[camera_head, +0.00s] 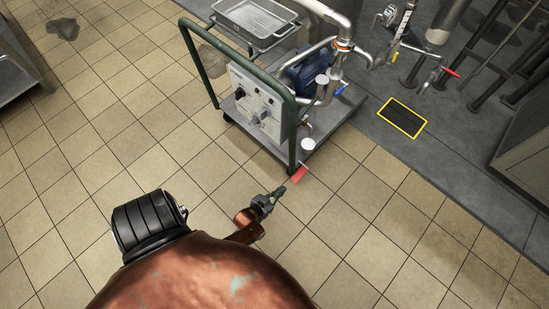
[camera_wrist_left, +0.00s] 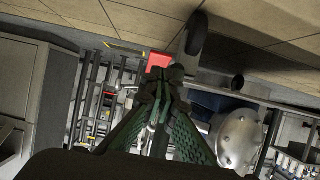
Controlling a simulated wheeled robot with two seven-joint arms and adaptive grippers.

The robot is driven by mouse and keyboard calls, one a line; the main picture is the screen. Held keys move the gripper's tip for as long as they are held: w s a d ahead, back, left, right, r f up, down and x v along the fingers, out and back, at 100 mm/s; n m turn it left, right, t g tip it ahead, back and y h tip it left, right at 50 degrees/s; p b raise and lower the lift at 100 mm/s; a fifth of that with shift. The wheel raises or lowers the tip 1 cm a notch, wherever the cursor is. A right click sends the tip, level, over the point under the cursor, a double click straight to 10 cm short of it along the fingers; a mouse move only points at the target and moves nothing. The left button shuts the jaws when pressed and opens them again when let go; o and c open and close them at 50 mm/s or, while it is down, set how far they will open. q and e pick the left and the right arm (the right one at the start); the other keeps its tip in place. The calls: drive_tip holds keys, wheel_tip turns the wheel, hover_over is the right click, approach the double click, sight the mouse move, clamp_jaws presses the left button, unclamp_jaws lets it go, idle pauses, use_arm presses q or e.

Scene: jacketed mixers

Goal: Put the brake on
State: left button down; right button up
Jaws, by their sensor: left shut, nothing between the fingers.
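The wheeled cart (camera_head: 325,112) stands on the tiles at the top middle of the head view, with a green handle frame (camera_head: 291,130). A red brake pedal (camera_head: 299,174) sticks out low at its near corner, beside a caster. My left gripper (camera_head: 280,190) is shut and empty, its tips just left of and below the pedal in the head view. In the left wrist view the red pedal (camera_wrist_left: 158,60) shows just beyond the closed fingertips (camera_wrist_left: 168,74), partly hidden by them. I cannot tell whether they touch. My right gripper is not in view.
The cart carries a control panel (camera_head: 256,102), a blue motor (camera_head: 307,72), pipes and a steel tray (camera_head: 256,20). A yellow-edged floor drain (camera_head: 402,118) lies to the right. Open tiled floor (camera_head: 350,235) surrounds the gripper on the near side.

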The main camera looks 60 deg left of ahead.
use_arm(q)
drive_tip(key=shift+s+d+f, duration=0.15)
drive_tip(key=shift+s+d, duration=0.05)
drive_tip(key=shift+s, duration=0.45)
drive_tip(key=shift+s+d+f, duration=0.1)
drive_tip(key=shift+s+d, duration=0.05)
drive_tip(key=shift+s, duration=0.5)
